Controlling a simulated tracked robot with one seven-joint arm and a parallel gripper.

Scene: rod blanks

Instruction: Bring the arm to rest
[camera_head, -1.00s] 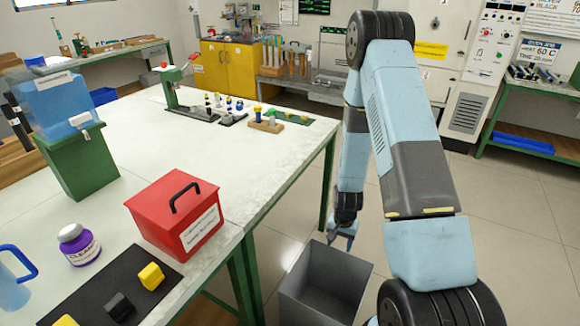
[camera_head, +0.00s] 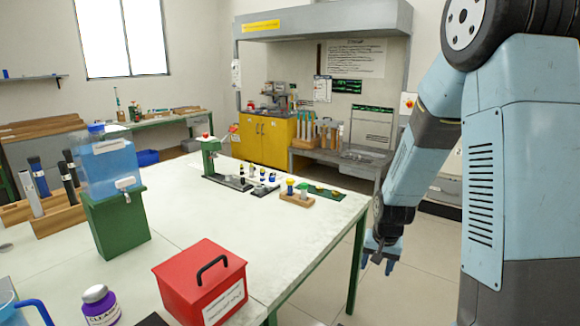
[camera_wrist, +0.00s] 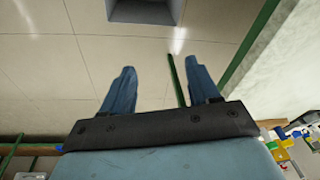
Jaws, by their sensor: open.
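My gripper (camera_head: 380,262) hangs at the end of my arm, beside the right edge of the white-topped table (camera_head: 200,228), over the floor. Its jaws point down. In the wrist view my gripper (camera_wrist: 160,85) shows two blue fingers spread apart with nothing between them. Below and beyond them are floor tiles, a green table leg and part of a grey bin (camera_wrist: 145,10) at the top edge. The fingers look clear of the table.
On the table stand a red box (camera_head: 200,283), a blue water container (camera_head: 108,165) on a green stand, a purple-labelled jar (camera_head: 100,306) and a green press (camera_head: 210,160). A yellow cabinet (camera_head: 265,140) is at the back. Floor right of the table is open.

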